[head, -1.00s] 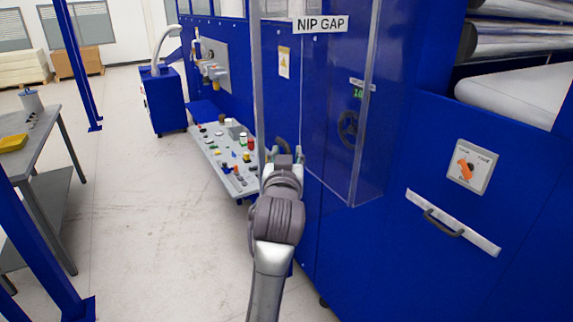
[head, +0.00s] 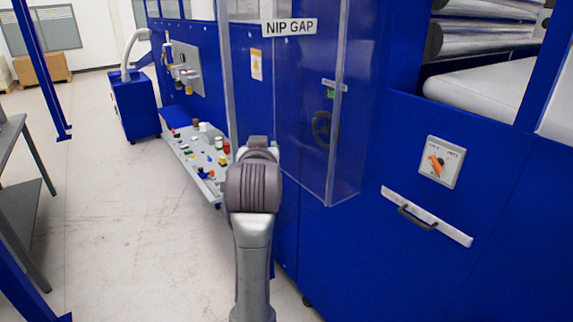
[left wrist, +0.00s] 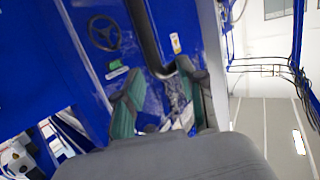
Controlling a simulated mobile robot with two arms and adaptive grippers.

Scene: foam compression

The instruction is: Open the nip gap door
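The nip gap door (head: 300,100) is a clear panel with a "NIP GAP" label (head: 289,27), in front of the blue machine. A black handwheel (head: 321,128) shows through it and also appears in the left wrist view (left wrist: 104,33). My left gripper (left wrist: 160,78) is at the door's left edge, its fingers spread with green pads. A dark bar-shaped handle (left wrist: 146,38) runs down between the fingertips; I cannot tell whether they touch it. In the head view my wrist hides the fingers and handle. My right gripper is not in view.
A sloped control panel (head: 195,160) with several knobs stands left of my arm. A drawer-like handle (head: 418,217) and a switch plate with an orange knob (head: 441,162) are on the machine's right face. Open floor (head: 120,230) lies to the left, with a grey table (head: 15,190) beyond.

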